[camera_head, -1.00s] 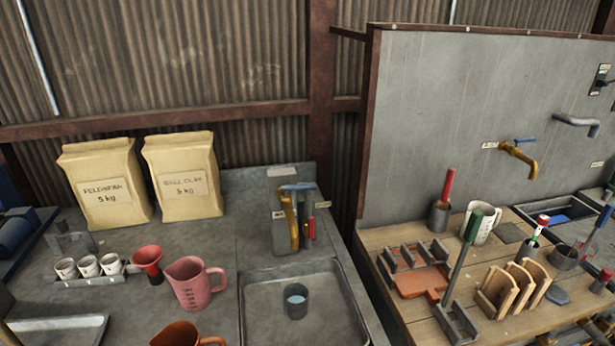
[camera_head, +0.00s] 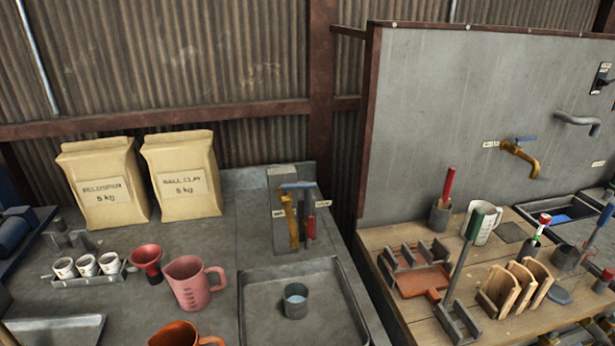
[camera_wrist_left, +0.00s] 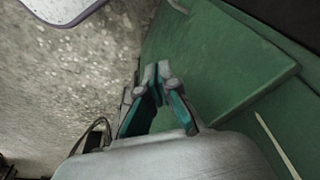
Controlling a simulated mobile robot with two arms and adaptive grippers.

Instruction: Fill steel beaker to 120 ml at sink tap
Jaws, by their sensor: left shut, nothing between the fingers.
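A small steel beaker (camera_head: 295,301) stands upright in the sink basin (camera_head: 262,330) in the head view, with pale liquid visible inside. Its level cannot be read. The brass sink tap (camera_head: 292,218) with a blue lever (camera_head: 297,186) rises behind the basin, and the beaker stands in front of it. No stream of water can be made out. My left gripper (camera_wrist_left: 160,72) shows only in the left wrist view, shut and empty in front of a green surface (camera_wrist_left: 215,60). Neither gripper shows in the head view.
A pink jug (camera_head: 187,285), a red funnel (camera_head: 147,260) and an orange jug (camera_head: 180,334) stand left of the sink. Two sacks (camera_head: 103,185) stand behind. A wooden bench (camera_head: 400,312) with racks and tools lies to the right, beyond a gap.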

